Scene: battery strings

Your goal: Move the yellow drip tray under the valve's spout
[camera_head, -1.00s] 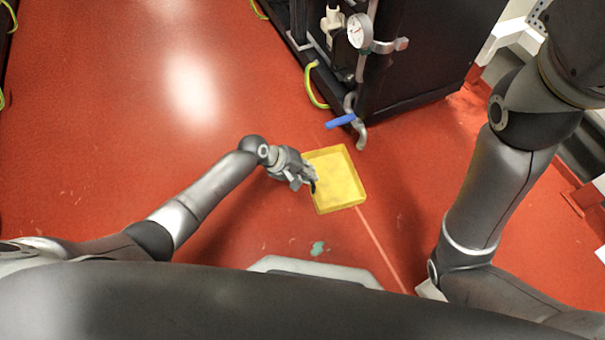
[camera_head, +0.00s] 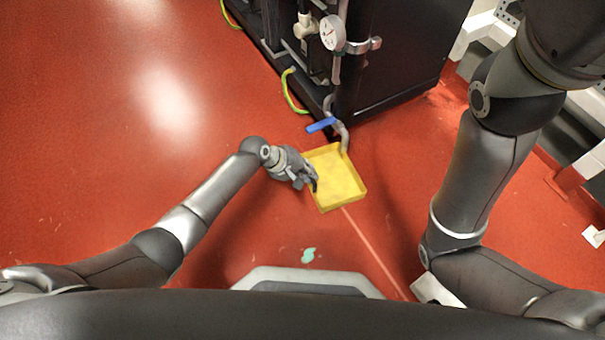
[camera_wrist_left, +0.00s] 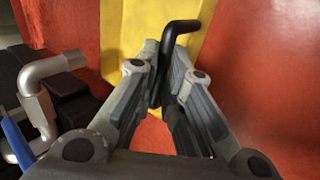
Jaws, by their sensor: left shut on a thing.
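The yellow drip tray (camera_head: 338,180) is a shallow square pan at the foot of the black cabinet. It fills the upper middle of the left wrist view (camera_wrist_left: 122,38). My left gripper (camera_head: 309,180) is at its left side, with its fingers shut on the tray's black handle (camera_wrist_left: 180,28). The valve has a blue lever (camera_head: 321,125) and a grey bent spout (camera_head: 343,136). The spout's end appears at the tray's far edge in the head view; I cannot tell whether it is over the tray. Pipe and lever also show at the left wrist view's left edge (camera_wrist_left: 42,85).
The black cabinet (camera_head: 395,65) stands at the top, with a round gauge (camera_head: 332,32) and a yellow-green cable (camera_head: 291,92) on its left side. A white frame (camera_head: 578,170) is at the right. The red floor (camera_head: 110,170) is clear at the left.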

